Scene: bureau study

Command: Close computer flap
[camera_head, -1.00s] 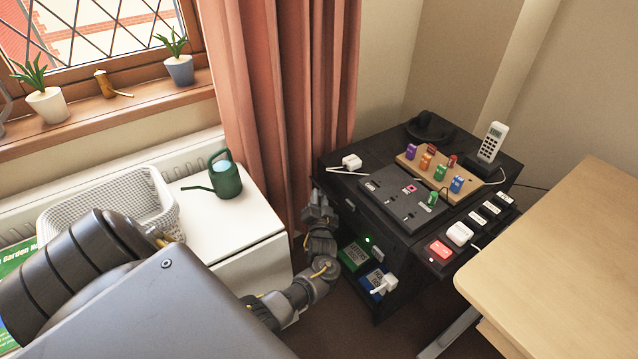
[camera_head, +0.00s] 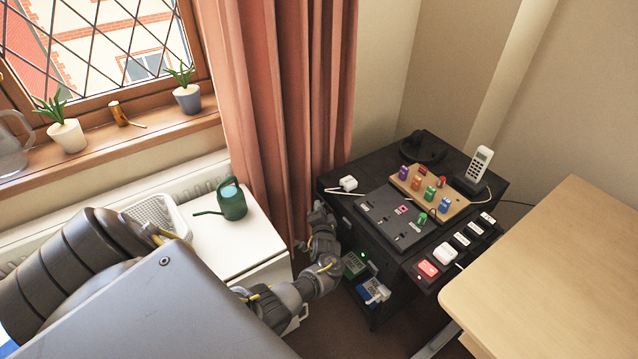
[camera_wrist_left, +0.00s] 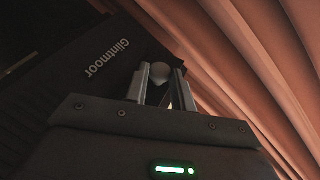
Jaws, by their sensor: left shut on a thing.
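The black computer cabinet (camera_head: 338,187) stands in the corner beside the curtain. My left gripper (camera_head: 318,208) is at the left end of its near side, just below the top edge. In the left wrist view, my left gripper (camera_wrist_left: 160,82) is shut on a small pale rounded knob (camera_wrist_left: 160,74). A dark panel (camera_wrist_left: 75,80) lettered "Glintmoor" lies just left of the fingers. I cannot tell the flap's edges or how far open it is, as the hand and the dark hide them. My right gripper is not in view.
The pink curtain (camera_head: 280,110) hangs close to my left gripper. A white cabinet (camera_head: 245,243) with a green watering can (camera_head: 232,202) stands left. Green and blue boxes (camera_head: 357,264) sit low in the dark cabinet. A wooden desk (camera_head: 560,265) is at right.

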